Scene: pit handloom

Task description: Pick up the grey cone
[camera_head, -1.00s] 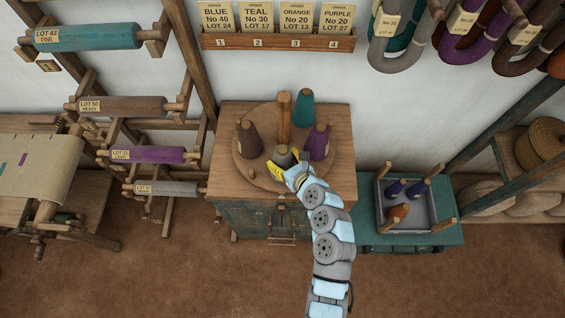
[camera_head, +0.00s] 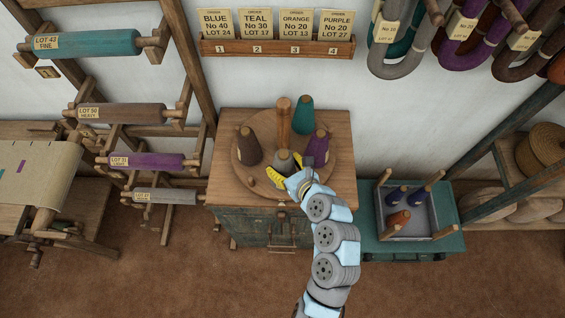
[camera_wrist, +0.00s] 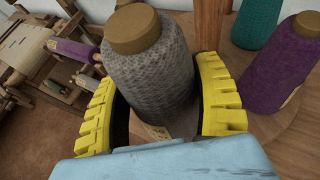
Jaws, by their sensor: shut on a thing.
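The grey cone (camera_wrist: 152,65) has a brown top and a pale label low on its side. In the wrist view it stands between the yellow fingers of my gripper (camera_wrist: 165,110), which press in on both sides. In the head view the grey cone (camera_head: 284,160) is at the front of the round wooden turntable (camera_head: 245,172), partly hidden by my gripper (camera_head: 282,176). It looks upright; I cannot tell whether its base touches the turntable.
A brown cone (camera_head: 248,146), a purple cone (camera_head: 317,148) and a teal cone (camera_head: 303,115) stand around the central wooden post (camera_head: 284,122). A small wooden knob (camera_head: 251,181) is at the turntable's front left. A grey tray (camera_head: 433,222) with small spools stands to the right.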

